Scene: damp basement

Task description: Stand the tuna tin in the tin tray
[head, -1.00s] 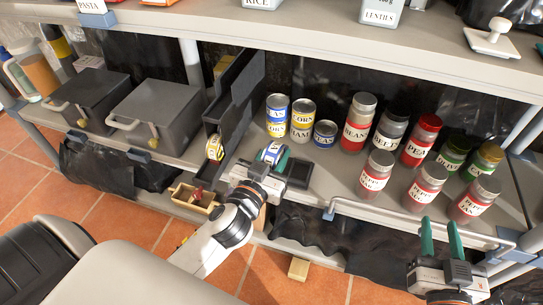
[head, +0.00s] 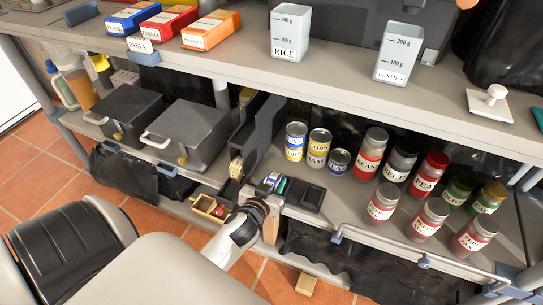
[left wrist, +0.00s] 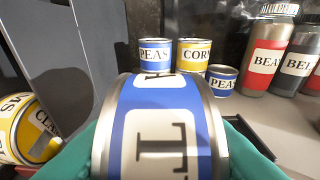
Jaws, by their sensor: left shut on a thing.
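The tuna tin (head: 271,179) has a blue and white label, and a large "T" shows in the left wrist view (left wrist: 160,125). My left gripper (head: 275,184) is shut on it, with the tin lying on its side between the teal fingers. It is over the lower shelf, at the left end of a low dark tray (head: 308,196), which looks like the tin tray. The bare part of this tray shows to the right of the gripper. I cannot tell whether the tin touches it. My right gripper is out of view.
Several jars stand right. The upper shelf overhangs.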

